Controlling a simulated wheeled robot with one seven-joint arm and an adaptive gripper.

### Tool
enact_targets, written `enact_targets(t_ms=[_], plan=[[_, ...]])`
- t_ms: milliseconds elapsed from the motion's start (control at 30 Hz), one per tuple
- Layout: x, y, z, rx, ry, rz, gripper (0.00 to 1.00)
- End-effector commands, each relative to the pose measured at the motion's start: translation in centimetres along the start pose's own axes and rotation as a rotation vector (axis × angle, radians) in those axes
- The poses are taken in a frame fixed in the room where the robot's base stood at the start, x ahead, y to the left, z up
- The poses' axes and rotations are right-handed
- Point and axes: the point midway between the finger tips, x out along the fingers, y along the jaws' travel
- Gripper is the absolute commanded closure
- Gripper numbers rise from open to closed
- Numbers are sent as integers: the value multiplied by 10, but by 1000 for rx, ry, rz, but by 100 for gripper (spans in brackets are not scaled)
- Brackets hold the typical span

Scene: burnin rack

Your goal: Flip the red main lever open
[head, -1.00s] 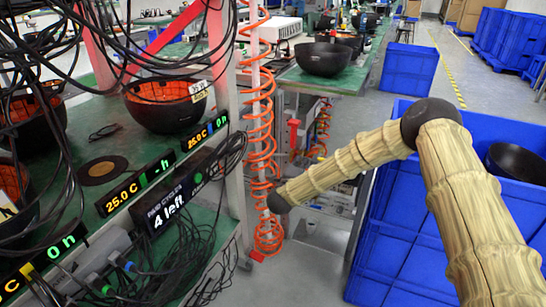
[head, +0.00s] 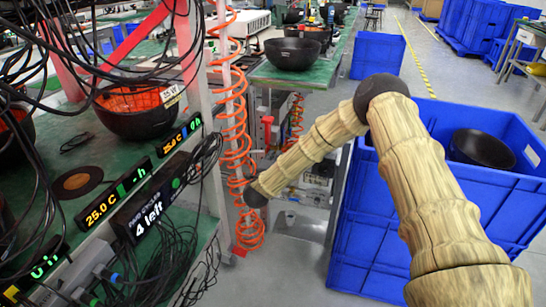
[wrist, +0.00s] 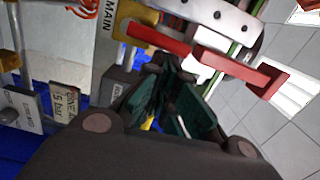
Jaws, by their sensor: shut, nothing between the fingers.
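The red main lever (wrist: 235,68) shows in the wrist view as a long red bar with a bent end, running from the upper middle down to the right. A MAIN label (wrist: 108,28) is at its left, on a pale panel. My gripper (wrist: 165,68) has dark green finger pads and is shut and empty. Its fingertips are just below the lever in the picture; I cannot tell whether they touch it. In the head view my arm reaches down to the left beside the orange coil, and the gripper cannot be made out there.
An orange coiled hose (head: 236,130) hangs beside the arm's end. Blue crates (head: 375,235) stand at the right, with a dark bowl (head: 482,148) in the top one. A cluttered bench with cables and displays (head: 145,215) is at the left. Tags (wrist: 63,102) hang in the wrist view.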

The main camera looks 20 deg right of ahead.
Motion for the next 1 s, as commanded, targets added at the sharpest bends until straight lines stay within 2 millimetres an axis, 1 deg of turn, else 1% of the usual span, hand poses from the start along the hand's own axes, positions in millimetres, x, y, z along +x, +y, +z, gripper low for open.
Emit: enact_targets(t_ms=[133, 233, 700, 833, 1000], plan=[[-4, 0, 1, 0, -2, 1, 100], [-14, 0, 1, 0, -2, 1, 100], [-94, 0, 0, -1, -1, 1, 100], [-109, 0, 1, 0, -1, 1, 100], [-119, 0, 0, 0, -1, 1, 100]])
